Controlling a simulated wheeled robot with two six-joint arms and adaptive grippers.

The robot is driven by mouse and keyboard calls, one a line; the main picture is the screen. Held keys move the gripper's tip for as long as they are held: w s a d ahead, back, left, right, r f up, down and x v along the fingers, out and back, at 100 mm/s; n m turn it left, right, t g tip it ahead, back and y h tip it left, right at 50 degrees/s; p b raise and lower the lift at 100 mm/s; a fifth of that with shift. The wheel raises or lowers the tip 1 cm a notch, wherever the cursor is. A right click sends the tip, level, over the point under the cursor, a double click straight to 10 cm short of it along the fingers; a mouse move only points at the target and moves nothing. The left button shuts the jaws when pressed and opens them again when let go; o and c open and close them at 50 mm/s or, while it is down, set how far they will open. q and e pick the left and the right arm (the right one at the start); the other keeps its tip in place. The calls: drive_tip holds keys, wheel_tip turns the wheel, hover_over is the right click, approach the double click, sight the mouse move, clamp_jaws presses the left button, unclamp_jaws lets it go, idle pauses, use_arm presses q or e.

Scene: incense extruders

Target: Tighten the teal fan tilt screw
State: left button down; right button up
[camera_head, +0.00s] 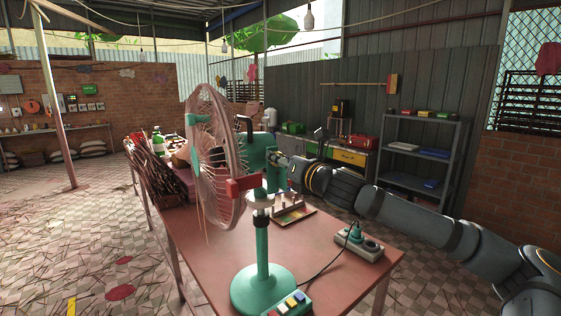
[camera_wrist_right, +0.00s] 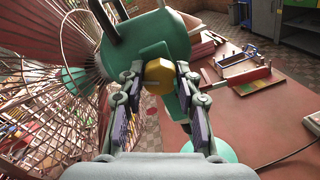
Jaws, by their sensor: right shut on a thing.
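The teal fan (camera_head: 262,250) stands upright on the table, its wire cage facing left in the head view. In the right wrist view its teal motor housing (camera_wrist_right: 150,42) is straight ahead and the cage (camera_wrist_right: 65,85) is on the left. The tilt screw's yellow-brown knob (camera_wrist_right: 159,79) sits on the side of the fan's neck. My right gripper (camera_head: 281,160) reaches in from the right at the neck. In the right wrist view its fingers (camera_wrist_right: 159,84) are on either side of the knob, shut on it. My left gripper is not in view.
The red-brown table (camera_head: 330,260) holds a power strip (camera_head: 358,246) with a plugged cable, a tray (camera_head: 294,216) behind the fan and a coloured button box (camera_head: 290,305) by the base. Bundled sticks (camera_head: 150,170) lie at the far left. The table's right front is mostly clear.

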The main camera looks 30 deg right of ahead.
drive_tip(key=m+b, duration=0.1)
drive_tip(key=m, duration=1.1)
drive_tip(key=shift+d+f+m+b, duration=0.15)
drive_tip(key=shift+m+b, duration=0.15)
drive_tip(key=shift+b, duration=0.05)
idle(0.4)
drive_tip(key=o, duration=1.2)
drive_tip(key=shift+c, duration=0.2)
